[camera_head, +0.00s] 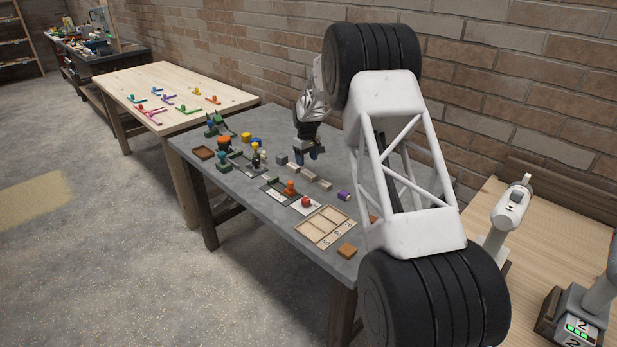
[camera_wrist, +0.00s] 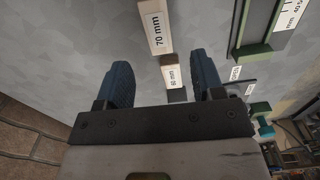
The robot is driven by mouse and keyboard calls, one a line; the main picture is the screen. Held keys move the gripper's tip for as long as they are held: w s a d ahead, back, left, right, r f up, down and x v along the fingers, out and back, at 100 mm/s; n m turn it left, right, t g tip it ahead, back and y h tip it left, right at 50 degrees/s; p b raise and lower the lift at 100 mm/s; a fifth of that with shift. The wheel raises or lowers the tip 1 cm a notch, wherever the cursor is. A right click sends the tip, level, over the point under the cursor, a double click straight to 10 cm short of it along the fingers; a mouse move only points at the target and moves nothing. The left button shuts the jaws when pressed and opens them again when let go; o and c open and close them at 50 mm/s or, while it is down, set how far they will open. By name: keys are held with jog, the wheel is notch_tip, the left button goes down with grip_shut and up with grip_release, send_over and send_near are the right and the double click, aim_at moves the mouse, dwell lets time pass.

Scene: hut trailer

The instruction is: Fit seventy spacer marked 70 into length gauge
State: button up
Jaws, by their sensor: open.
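The spacer marked 70 mm (camera_wrist: 155,28) lies on the grey table, a pale block with a white label, at the top of the wrist view just beyond my fingertips. My gripper (camera_wrist: 163,75) is open and empty, its two blue fingers apart. A shorter labelled spacer (camera_wrist: 170,76), its number hard to read, shows between the fingers. The dark green length gauge (camera_wrist: 243,52), with a white millimetre scale, is at the upper right, partly out of frame. In the head view my gripper (camera_head: 308,152) points down over the table; which spacer there is the 70 cannot be told.
A wooden compartment tray (camera_head: 323,207) stands near the front edge. A red knob (camera_head: 305,202), an orange piece (camera_head: 291,187), a purple cylinder (camera_head: 344,195) and several coloured parts crowd the table. Small green parts (camera_wrist: 261,108) lie right of the gripper. A brick wall is behind.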

aim_at(308, 173)
jog(key=shift+f, duration=0.65)
jog(key=shift+f, duration=0.15)
jog(key=shift+d+f, duration=0.15)
jog(key=shift+f, duration=2.3)
jog(key=c, duration=1)
jog(key=shift+r, duration=0.1)
